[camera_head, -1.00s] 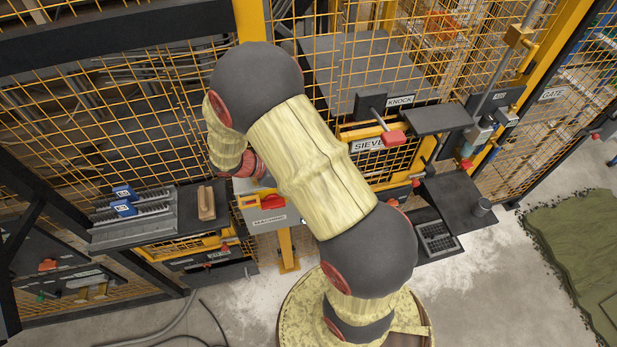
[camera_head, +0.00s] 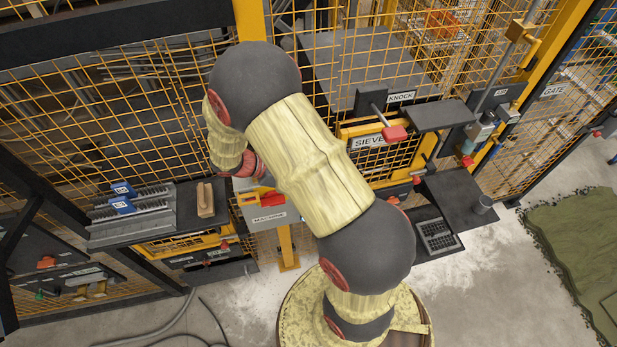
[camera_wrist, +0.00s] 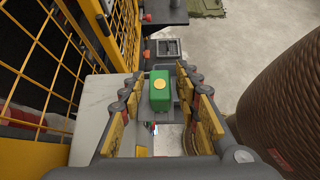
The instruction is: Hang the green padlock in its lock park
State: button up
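In the wrist view the green padlock (camera_wrist: 161,87), with a round yellow spot on it, lies between and just beyond my fingertips. My gripper (camera_wrist: 161,78) has its two yellow-padded fingers apart, one on each side of the padlock. A narrow gap seems to show on both sides, and I see no clear contact. A small dark grey surface shows just below the padlock. In the head view my gripper and the padlock are hidden behind my arm. I cannot make out which fixture is the lock park.
A red and yellow box (camera_head: 262,200) on the fence sits beside my wrist. A dark shelf (camera_head: 180,215) with a wooden-looking brush (camera_head: 205,200) is left of it. The SIEVE panel (camera_head: 372,142) and a dark tray (camera_head: 437,236) are to the right. Yellow mesh fencing stands close behind.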

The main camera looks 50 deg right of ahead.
jog(key=shift+o, duration=0.5)
jog(key=shift+w+a+r, duration=0.2)
jog(key=shift+w+a, duration=0.05)
jog(key=v, duration=1.1)
jog(key=shift+a, duration=0.1)
